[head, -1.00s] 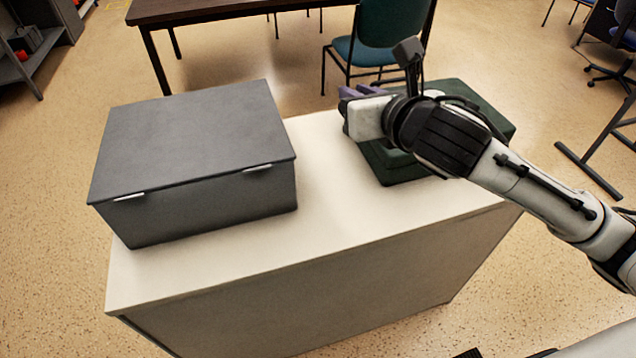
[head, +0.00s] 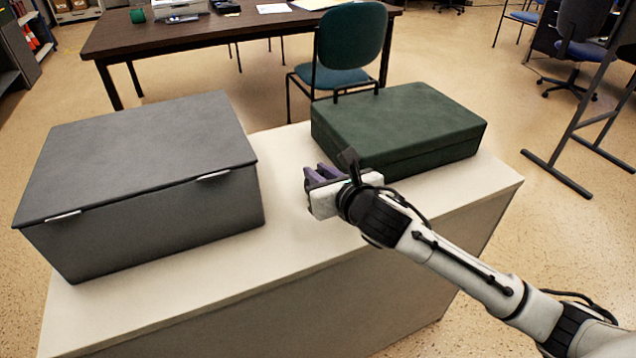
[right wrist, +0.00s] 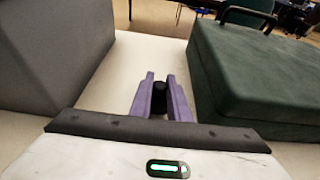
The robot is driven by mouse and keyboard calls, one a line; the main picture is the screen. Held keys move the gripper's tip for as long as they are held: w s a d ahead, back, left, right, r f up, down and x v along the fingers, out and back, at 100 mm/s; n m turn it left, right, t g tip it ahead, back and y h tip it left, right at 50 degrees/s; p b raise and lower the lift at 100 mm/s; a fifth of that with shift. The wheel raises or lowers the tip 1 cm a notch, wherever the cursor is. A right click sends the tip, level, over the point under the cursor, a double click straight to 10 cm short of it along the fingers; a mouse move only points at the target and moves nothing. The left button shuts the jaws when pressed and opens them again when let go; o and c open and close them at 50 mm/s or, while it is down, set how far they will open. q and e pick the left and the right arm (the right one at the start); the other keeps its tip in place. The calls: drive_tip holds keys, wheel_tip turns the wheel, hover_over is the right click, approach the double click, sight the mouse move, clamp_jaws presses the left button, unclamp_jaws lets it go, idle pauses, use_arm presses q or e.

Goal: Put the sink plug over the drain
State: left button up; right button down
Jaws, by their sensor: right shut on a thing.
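My right gripper (head: 318,174) is over the white cabinet top, between the grey box and the green case. In the right wrist view its purple fingers (right wrist: 160,92) are shut on a small dark round thing (right wrist: 160,84), which looks like the sink plug. In the head view the gripper body hides the plug. No sink or drain shows in either view. My left gripper is out of view.
The grey lidded box (head: 140,145) stands on the left of the white cabinet (head: 290,240). The closed green case (head: 400,120) lies on the right. A strip of bare top lies between them. Behind are a chair (head: 350,45) and a dark table (head: 230,30).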

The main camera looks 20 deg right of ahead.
wheel_tip(320, 180, down, 2)
drive_tip(key=shift+r, duration=0.1)
drive_tip(key=c, duration=1.7)
unclamp_jaws()
drive_tip(key=shift+f, duration=0.2)
drive_tip(key=shift+o, duration=0.2)
